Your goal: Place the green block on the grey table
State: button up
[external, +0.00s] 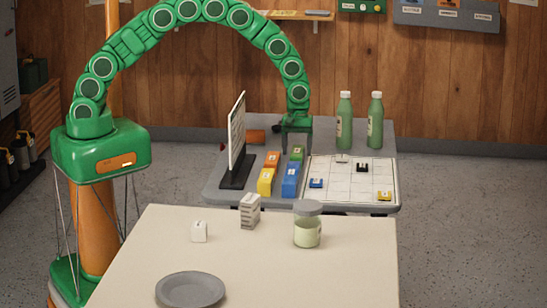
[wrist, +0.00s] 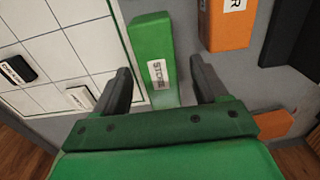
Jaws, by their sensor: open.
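I cannot tell how far down the fingers reach along the block.
Blue (external: 290,180), yellow (external: 265,182) and orange (external: 272,159) blocks stand close by. An upright panel (external: 237,135) is to their left, a white grid board (external: 343,190) to their right. Two green bottles (external: 344,122) stand behind the board. A cream table (external: 250,275) is in front.

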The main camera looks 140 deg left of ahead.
aim_at(298, 150)
notch_tip(298, 150, up, 10)
jog(key=shift+f, duration=0.15)
jog(key=w+d+r+m, duration=0.1)
jog(key=d+r+m, duration=0.35)
jog(key=d, duration=0.65)
jog(key=w+d+r+m, duration=0.1)
jog(key=d+r+m, duration=0.4)
jog(key=d, duration=0.7)
jog(key=d+r+m, duration=0.3)
jog(key=d+r, duration=0.4)
jog(key=d, duration=0.4)
jog(key=s+d+r+m+g, duration=0.1)
jog(key=s+d+r+m, duration=0.1)
jog(key=s+d+m, duration=0.4)
jog(key=s+d+r+m, duration=0.1)
jog(key=s+d+r, duration=0.15)
jog(key=d, duration=0.65)
jog(key=s+d+m, duration=0.3)
jog(key=s+d, duration=0.1)
jog(key=s, duration=0.3)
jog(key=s+d+f+m, duration=0.1)
jog(key=s+d+m, duration=0.3)
jog(key=s, duration=0.4)
jog(key=shift+g, duration=0.4)
